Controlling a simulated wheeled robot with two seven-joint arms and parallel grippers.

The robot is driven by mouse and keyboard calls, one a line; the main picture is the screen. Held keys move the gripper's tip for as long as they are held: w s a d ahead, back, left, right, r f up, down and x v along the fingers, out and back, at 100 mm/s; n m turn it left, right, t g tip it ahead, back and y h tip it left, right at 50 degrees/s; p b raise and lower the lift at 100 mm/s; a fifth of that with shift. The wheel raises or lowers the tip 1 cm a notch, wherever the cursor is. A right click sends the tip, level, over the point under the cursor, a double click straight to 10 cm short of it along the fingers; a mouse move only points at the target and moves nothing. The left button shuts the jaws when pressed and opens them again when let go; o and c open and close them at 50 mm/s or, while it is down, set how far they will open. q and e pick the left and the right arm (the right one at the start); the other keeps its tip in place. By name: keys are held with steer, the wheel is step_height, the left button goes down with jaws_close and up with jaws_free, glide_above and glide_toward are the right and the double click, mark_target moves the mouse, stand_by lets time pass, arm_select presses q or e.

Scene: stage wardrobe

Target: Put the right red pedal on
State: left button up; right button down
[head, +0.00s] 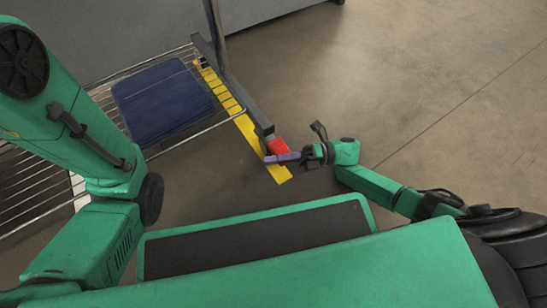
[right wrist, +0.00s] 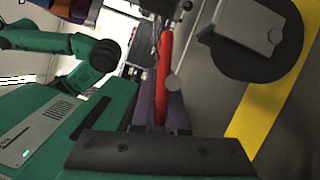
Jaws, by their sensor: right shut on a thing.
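The red pedal (head: 279,146) is at the near end of a dark metal bar at the foot of the rack. In the right wrist view the red pedal (right wrist: 163,75) is a long narrow red piece between two purple fingers. My right gripper (head: 272,158) is shut on it, low near the floor; its fingers also show in the right wrist view (right wrist: 161,100). The fingers hide part of the pedal in the head view. My left arm comes in from the left, but its gripper is not visible.
The wire rack shelf (head: 108,90) holds a dark blue folded item (head: 162,100). A yellow floor strip (head: 236,112) runs beside the rack's bar. A dark round part with a grey plate (right wrist: 240,30) is close to the right fingers. The floor to the right is clear.

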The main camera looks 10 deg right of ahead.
steer(key=c, duration=0.9)
jaws_free()
steer(key=shift+c, duration=0.2)
steer(key=shift+d, duration=0.1)
steer(key=d, duration=0.3)
steer(key=d+f, duration=0.1)
steer(key=d, duration=0.6)
steer(key=shift+d+f, duration=0.2)
steer(key=shift+d, duration=0.75)
